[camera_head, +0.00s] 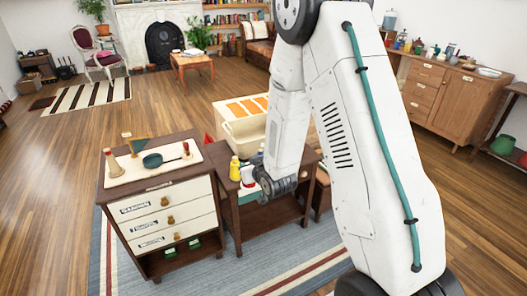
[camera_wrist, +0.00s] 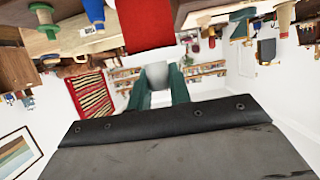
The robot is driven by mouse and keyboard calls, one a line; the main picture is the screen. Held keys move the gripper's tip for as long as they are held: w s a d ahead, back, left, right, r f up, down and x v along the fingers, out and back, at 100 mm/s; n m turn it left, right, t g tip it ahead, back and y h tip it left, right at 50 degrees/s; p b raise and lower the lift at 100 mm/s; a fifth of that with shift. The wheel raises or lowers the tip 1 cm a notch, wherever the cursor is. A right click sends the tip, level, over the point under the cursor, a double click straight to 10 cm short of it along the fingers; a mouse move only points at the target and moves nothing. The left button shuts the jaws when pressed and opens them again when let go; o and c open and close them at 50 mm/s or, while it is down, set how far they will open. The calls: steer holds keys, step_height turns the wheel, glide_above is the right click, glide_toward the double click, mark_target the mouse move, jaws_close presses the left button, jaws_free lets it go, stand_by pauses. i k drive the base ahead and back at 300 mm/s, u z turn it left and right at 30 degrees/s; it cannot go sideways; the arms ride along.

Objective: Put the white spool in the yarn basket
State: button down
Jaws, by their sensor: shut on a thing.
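In the wrist view, my gripper (camera_wrist: 160,86) has two teal fingers shut on a pale grey-white piece (camera_wrist: 158,73), which fits the white spool. Only part of the piece shows between the fingers. In the head view my arm comes down over the dark low table, and its wrist is beside a yellow bottle and a small white-and-red item (camera_head: 248,177). My fingertips are not clear in the head view. I cannot make out a yarn basket for certain in either view.
The yellow bottle (camera_head: 234,168) stands on the dark low table (camera_head: 262,213). A cream bin (camera_head: 243,134) stands behind. The wooden floor at left is open.

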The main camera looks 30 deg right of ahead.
mark_target(258, 131)
steer(key=z, duration=0.7)
steer(key=i, duration=0.3)
steer(key=z, duration=0.7)
steer(key=i, duration=1.45)
steer(key=u, duration=0.75)
steer(key=i, duration=0.6)
steer(key=u, duration=0.6)
